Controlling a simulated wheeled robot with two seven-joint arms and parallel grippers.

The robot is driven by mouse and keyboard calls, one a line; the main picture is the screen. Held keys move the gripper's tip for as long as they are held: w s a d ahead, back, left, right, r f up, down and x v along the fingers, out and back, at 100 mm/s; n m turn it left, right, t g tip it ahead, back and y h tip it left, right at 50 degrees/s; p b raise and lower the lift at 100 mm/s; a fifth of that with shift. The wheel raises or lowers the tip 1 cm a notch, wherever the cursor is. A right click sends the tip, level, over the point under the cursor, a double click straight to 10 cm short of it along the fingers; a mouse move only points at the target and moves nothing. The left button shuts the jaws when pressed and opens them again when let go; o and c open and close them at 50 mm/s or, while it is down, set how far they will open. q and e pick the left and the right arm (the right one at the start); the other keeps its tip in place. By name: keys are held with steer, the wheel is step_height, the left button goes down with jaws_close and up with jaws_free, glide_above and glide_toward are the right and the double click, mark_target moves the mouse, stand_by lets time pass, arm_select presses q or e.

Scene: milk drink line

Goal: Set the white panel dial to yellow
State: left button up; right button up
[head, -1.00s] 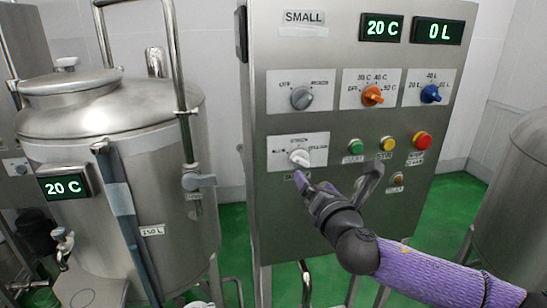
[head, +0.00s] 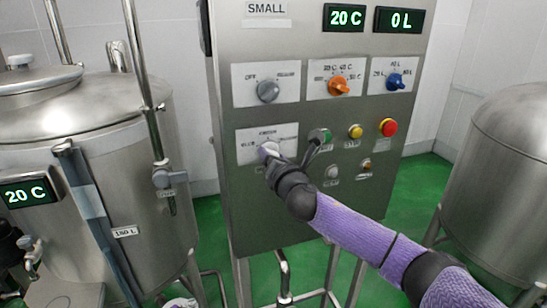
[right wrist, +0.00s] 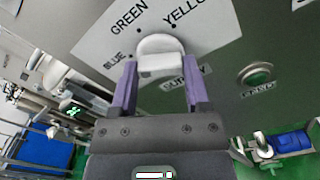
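The white panel dial (head: 268,149) sits on a white label plate at the lower left of the steel control panel. In the right wrist view the dial (right wrist: 160,52) shows large, with the words BLUE, GREEN and YELLOW around it. I cannot tell clearly which mark it points to. My right gripper (head: 271,158) is at the dial. In the right wrist view my right gripper (right wrist: 159,66) has its purple fingers apart, one on each side of the dial's near edge; no firm grip on it shows. My left gripper is out of view.
The steel panel (head: 300,215) also bears a grey dial (head: 268,91), an orange dial (head: 339,86), a blue dial (head: 395,81), and green (head: 325,136), yellow (head: 355,131) and red (head: 388,127) buttons. Steel tanks (head: 120,185) stand left and right (head: 500,170).

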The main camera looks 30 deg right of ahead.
steer(key=c, duration=0.6)
steer(key=shift+m, duration=0.3)
steer(key=m+p, duration=0.3)
steer(key=m, duration=2)
steer(key=shift+f, duration=0.1)
steer(key=shift+m, duration=0.4)
steer(key=o, duration=1.3)
steer(key=shift+c, duration=0.2)
